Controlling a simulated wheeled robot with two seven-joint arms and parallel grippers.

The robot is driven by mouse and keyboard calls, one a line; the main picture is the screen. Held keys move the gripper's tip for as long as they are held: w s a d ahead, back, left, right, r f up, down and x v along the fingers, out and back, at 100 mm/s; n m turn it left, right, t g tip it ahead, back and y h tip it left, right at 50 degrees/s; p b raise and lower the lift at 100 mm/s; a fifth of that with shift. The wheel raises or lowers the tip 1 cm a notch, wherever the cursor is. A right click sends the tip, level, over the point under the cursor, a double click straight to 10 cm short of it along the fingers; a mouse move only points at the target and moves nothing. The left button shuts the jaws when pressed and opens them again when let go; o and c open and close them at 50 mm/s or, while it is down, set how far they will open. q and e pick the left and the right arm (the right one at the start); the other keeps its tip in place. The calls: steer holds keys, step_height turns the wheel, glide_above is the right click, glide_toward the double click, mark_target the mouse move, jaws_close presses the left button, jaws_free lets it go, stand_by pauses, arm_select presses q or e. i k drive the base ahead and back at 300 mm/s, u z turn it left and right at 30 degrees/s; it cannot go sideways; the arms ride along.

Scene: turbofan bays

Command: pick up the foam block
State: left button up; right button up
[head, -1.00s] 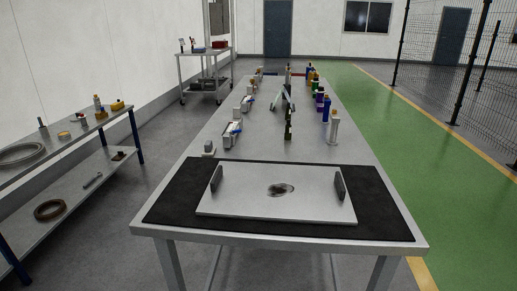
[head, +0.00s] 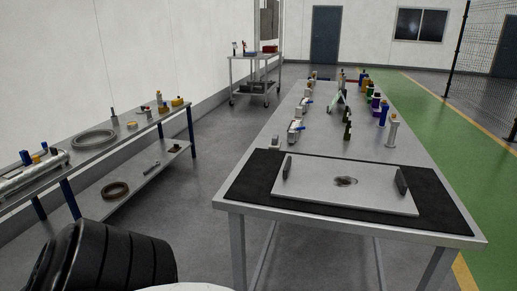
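I cannot make out for sure which thing is the foam block. Several small items stand on the left bench (head: 128,131), among them a yellow piece (head: 177,102) near its far end and a blue piece (head: 26,157) near its near end. A small pale grey block (head: 275,143) sits on the long metal table (head: 345,240), just behind the black mat. These things are too small to tell what they are made of. Neither of my grippers shows in the head view.
A black mat (head: 245,187) on the long table carries a metal plate (head: 310,191) with two dark uprights. Several bottles and fittings stand behind it. The lower shelf of the left bench holds a brown ring (head: 116,189). Grey floor (head: 205,190) lies open between bench and table.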

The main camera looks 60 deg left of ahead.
mark_target(275, 144)
steer(key=k, duration=0.45)
steer(key=u, duration=1)
